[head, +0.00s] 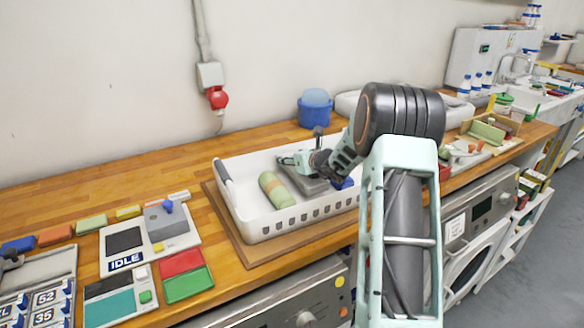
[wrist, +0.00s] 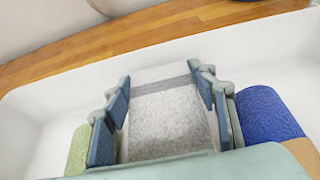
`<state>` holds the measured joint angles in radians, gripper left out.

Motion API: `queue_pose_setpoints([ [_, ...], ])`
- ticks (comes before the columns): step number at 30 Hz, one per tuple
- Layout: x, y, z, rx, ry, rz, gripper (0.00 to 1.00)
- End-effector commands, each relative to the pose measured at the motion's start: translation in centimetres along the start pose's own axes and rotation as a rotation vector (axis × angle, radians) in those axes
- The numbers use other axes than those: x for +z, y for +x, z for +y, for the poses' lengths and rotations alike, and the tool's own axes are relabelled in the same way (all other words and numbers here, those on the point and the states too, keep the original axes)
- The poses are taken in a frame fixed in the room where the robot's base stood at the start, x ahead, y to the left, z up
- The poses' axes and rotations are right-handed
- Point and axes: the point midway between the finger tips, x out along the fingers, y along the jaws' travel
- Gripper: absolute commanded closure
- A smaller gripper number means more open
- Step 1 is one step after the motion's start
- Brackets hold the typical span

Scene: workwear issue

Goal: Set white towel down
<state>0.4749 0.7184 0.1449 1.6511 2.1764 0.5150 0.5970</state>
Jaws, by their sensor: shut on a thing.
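My gripper (head: 297,160) is low over the inside of a white basket (head: 268,229). In the wrist view my gripper (wrist: 163,95) is shut on a pale grey-white towel (wrist: 168,120), with one finger on each side of it. The towel lies between a green roll (wrist: 78,150) on the left and a blue roll (wrist: 268,115) on the right. In the head view a greyish folded shape (head: 308,184), likely this towel, shows under the gripper, partly hidden by my arm. I cannot tell whether the towel touches the basket floor.
The basket stands on a brown board (head: 230,228) on the wooden counter (head: 150,161). A blue tub (head: 315,110) stands behind it. A device marked IDLE (head: 143,240) and red and green pads (head: 187,284) lie to the left.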

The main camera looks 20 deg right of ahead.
Motion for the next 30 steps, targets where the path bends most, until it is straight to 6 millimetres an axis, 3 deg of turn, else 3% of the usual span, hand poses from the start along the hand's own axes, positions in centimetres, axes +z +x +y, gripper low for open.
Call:
queue_pose_setpoints([
  [1, -1.2, 0.4, 0.2, 0.002, 0.002, 0.005, 0.72],
  [5, -2.6, 1.1, 0.2, 0.002, 0.001, 0.003, 0.72],
  [13, -2.9, 1.2, 0.1, 0.001, 0.000, 0.000, 0.72],
  [14, -2.9, 1.2, 0.1, 0.001, 0.000, 0.001, 0.45],
  [18, -2.9, 1.2, 0.1, 0.001, 0.000, 0.001, 0.30],
  [30, -2.9, 0.5, 0.1, 0.000, 0.000, 0.001, 0.30],
])
